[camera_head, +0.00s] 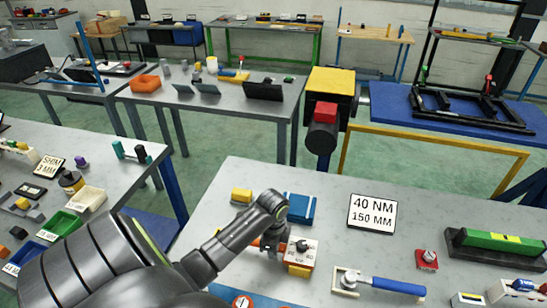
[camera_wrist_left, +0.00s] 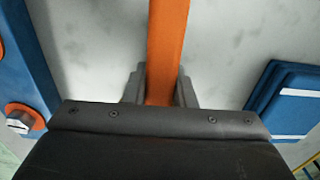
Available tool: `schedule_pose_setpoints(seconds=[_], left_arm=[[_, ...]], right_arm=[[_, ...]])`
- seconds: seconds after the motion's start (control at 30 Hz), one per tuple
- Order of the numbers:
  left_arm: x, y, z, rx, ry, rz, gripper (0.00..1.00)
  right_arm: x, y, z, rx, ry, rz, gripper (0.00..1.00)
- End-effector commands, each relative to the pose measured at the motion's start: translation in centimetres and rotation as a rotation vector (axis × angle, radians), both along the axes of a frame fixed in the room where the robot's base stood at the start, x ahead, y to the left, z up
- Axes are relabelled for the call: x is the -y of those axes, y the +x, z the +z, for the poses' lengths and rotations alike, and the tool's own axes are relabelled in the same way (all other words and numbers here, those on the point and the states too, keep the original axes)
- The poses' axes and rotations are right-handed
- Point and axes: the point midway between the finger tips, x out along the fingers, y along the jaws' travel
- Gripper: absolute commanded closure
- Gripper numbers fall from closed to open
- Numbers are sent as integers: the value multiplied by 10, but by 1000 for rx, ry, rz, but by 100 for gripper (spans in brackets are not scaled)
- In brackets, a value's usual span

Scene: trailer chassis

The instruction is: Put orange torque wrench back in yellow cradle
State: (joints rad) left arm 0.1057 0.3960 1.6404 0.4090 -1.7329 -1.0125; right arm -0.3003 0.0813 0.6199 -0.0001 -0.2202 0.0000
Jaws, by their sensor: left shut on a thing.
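My left gripper (camera_head: 272,248) is over the near grey table in the head view. In the left wrist view my left gripper (camera_wrist_left: 160,92) has its fingers shut on the orange torque wrench (camera_wrist_left: 167,45), whose orange bar runs straight up the picture. In the head view only a small orange part of the wrench (camera_head: 256,242) shows beside my gripper; my arm hides much of it. One yellow block (camera_head: 241,195) stands behind my gripper and another yellow block (camera_head: 299,271) in front of it; I cannot tell whether they form the yellow cradle. My right gripper is not in view.
A blue-handled tool (camera_head: 397,285), a red block (camera_head: 427,259) and a "40 NM 150 MM" sign (camera_head: 372,214) are farther right. Bare tabletop lies between them.

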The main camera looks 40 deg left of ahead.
Motion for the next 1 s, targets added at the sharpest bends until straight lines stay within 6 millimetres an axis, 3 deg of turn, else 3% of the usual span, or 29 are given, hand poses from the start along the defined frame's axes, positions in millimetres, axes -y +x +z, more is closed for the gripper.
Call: schedule_pose_setpoints(seconds=[0.97,1.0], left_arm=[[0,1,1,2,0,0,100],[0,1,1,2,0,0,75]], right_arm=[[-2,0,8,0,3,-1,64],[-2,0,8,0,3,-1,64]])
